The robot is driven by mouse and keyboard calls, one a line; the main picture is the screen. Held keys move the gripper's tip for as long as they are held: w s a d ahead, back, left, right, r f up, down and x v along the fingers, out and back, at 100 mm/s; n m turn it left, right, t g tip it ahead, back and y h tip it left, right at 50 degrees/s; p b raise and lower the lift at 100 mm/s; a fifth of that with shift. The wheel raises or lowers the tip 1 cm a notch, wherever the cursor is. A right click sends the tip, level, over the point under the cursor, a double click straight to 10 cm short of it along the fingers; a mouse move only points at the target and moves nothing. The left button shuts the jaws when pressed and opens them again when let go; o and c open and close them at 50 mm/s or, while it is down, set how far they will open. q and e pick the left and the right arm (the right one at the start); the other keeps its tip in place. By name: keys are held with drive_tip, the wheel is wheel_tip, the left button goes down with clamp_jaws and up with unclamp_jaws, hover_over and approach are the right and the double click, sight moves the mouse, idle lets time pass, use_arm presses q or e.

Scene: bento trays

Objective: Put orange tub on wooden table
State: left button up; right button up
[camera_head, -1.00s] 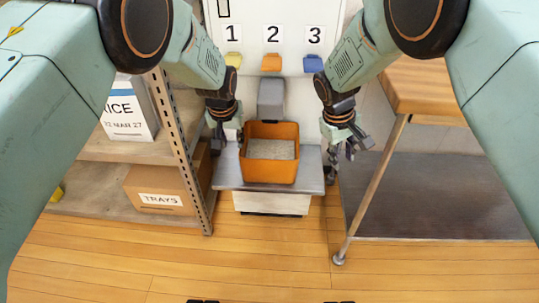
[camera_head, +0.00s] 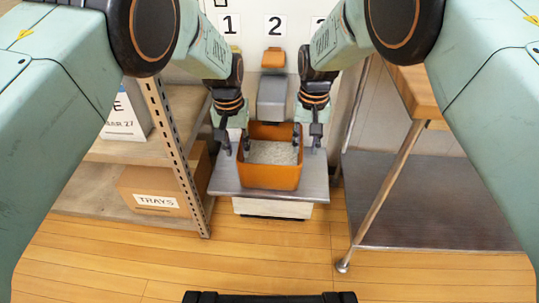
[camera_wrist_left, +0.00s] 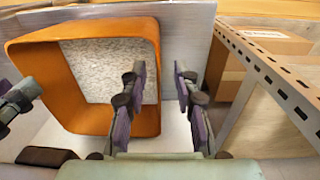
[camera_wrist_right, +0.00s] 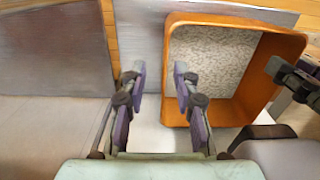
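The orange tub (camera_head: 270,177) stands upright on a grey metal platform, with pale grains inside. My left gripper (camera_head: 237,147) is open at the tub's left wall, one finger on the inner side and one outside. It shows the same way in the left wrist view (camera_wrist_left: 160,88). My right gripper (camera_head: 307,142) is open at the right wall, its fingers on either side of the rim, as the right wrist view (camera_wrist_right: 158,88) shows. Neither gripper is visibly closed on the wall. The wooden table (camera_head: 408,92) is at the right, its top partly hidden by my right arm.
The grey platform (camera_head: 318,190) is part of a scale-like stand. A shelf with a TRAYS box (camera_head: 150,184) and a metal upright (camera_head: 170,140) is close on the left. A metal table leg (camera_head: 380,195) and lower shelf (camera_head: 440,205) are at right. The floor in front is clear.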

use_arm(q)
drive_tip(key=shift+s+d, duration=0.1)
use_arm(e)
drive_tip(key=shift+w+a, duration=0.25)
drive_tip(key=shift+a, duration=0.05)
use_arm(q)
drive_tip(key=shift+s, duration=0.1)
use_arm(e)
drive_tip(key=shift+s, duration=0.1)
use_arm(q)
drive_tip(key=shift+f, duration=0.1)
